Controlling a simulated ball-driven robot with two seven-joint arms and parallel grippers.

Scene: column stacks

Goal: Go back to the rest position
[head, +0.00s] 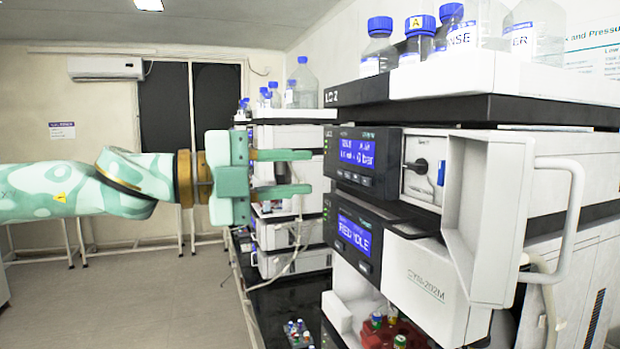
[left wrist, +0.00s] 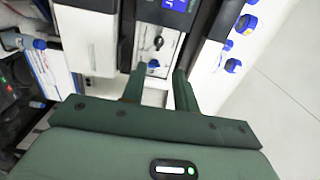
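My left gripper (head: 300,172) reaches in from the left in the head view, with its green fingers pointing right toward the instrument stack. The two fingers stand apart with nothing between them, and their tips appear free of the stack. In the left wrist view the left gripper (left wrist: 158,88) also shows open, with an instrument front beyond the fingers. The near column stack (head: 365,165) carries lit blue displays and a white door (head: 470,210) that is swung open, with a large handle. My right gripper is in neither view.
Bottles with blue caps (head: 380,50) stand in a tray on top of the near stack. A farther stack (head: 290,140) stands behind my left gripper. Small vials (head: 400,340) sit low in front of the near stack. The floor (head: 130,290) at the left is clear.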

